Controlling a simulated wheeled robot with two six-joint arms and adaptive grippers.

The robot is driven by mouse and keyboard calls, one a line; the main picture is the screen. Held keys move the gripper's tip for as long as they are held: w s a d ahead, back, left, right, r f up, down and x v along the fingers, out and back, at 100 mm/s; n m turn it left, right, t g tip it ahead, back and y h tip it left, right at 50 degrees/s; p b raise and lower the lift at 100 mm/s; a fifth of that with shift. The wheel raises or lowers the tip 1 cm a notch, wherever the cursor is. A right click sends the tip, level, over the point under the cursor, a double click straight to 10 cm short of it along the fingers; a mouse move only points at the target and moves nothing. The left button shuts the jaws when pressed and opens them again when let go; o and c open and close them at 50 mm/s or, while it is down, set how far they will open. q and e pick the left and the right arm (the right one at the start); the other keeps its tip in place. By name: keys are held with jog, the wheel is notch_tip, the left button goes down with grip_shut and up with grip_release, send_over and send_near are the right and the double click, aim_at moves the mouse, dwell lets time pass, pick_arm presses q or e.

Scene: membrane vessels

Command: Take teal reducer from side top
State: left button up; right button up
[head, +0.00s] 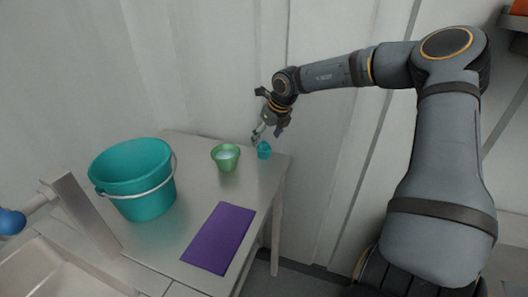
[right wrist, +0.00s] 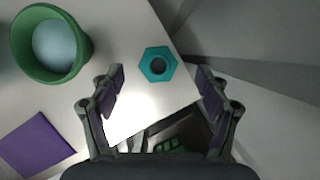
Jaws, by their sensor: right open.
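The teal reducer (head: 264,150) is a small teal piece standing on the side table top (head: 185,150) near its back right corner. In the right wrist view the reducer (right wrist: 158,64) shows from above as a hexagonal ring with a dark round hole, close to the table edge. My right gripper (head: 266,133) is above the reducer. In the right wrist view my right gripper (right wrist: 160,88) is open, its fingers apart on both sides and nothing between them. The reducer lies slightly beyond the fingertips there. My left gripper is not in view.
A green cup (head: 226,158) with pale contents stands just left of the reducer. A large teal bucket (head: 140,180) with a handle stands at the table's left. A purple mat (head: 218,237) lies at the front. A wall rises behind the table.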

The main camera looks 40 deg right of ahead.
aim_at(265, 144)
jog(key=x, duration=0.4)
jog(key=shift+s+a+f, duration=0.1)
jog(key=shift+f, duration=0.15)
jog(key=shift+s+r, duration=0.1)
jog(key=shift+c, duration=0.4)
jog(key=c, duration=1.2)
